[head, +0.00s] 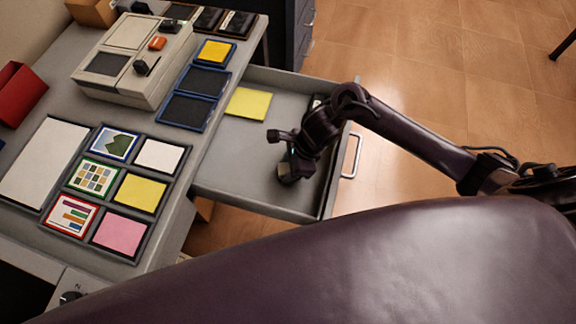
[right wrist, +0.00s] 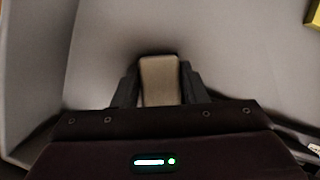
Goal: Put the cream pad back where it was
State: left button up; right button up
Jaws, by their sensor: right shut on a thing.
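My right gripper (head: 288,172) is inside the open drawer (head: 225,165), low near its front right part. In the right wrist view its fingers (right wrist: 160,85) are shut on a pale beige block, which looks like the cream pad (right wrist: 160,78). The pad's upper end shows between the fingers, over the grey drawer floor. In the head view the gripper hides most of it. I cannot tell whether it touches the floor. My left gripper is not in view.
A yellow pad (head: 248,103) lies in the drawer. On the desk is a rack (head: 122,196) with picture cards and white, yellow and pink pads. Blue-rimmed trays (head: 182,111) stand by the drawer, one holding yellow. A beige machine (head: 135,60) stands behind. The drawer handle (head: 352,155) juts out.

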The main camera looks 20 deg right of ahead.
jog(key=o, duration=0.9)
jog(key=shift+o, duration=0.2)
jog(key=shift+d+r, duration=0.1)
jog(key=shift+r, duration=0.15)
jog(key=v, duration=1.1)
jog(key=shift+r, duration=0.25)
jog(key=shift+s, duration=0.1)
